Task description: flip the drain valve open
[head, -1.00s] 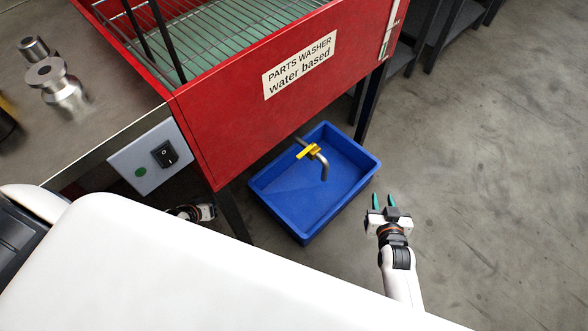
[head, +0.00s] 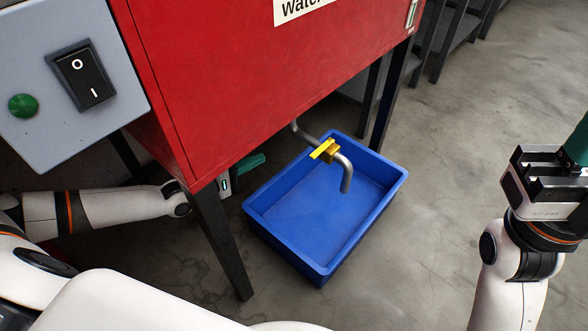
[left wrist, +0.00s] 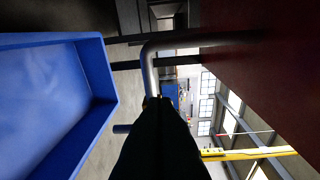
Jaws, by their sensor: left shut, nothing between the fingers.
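The drain valve has a yellow handle (head: 325,150) on a bent grey pipe (head: 345,172) that comes out under the red washer. The handle lies across the pipe. My left gripper (head: 257,160) is shut and empty under the washer's lower edge, left of the handle and apart from it in the head view. In the left wrist view its dark fingers (left wrist: 160,125) point toward the pipe (left wrist: 150,65) and cover part of it; I cannot make out the handle there. My right gripper (head: 572,148) is open at the right edge, its fingertips partly cut off.
A blue tray (head: 262,228) stands on the floor below the pipe. The red washer (head: 240,80) overhangs my left gripper, and its dark leg (head: 222,245) stands in front of my left arm. A switch box (head: 60,120) is at upper left. Floor right of the tray is clear.

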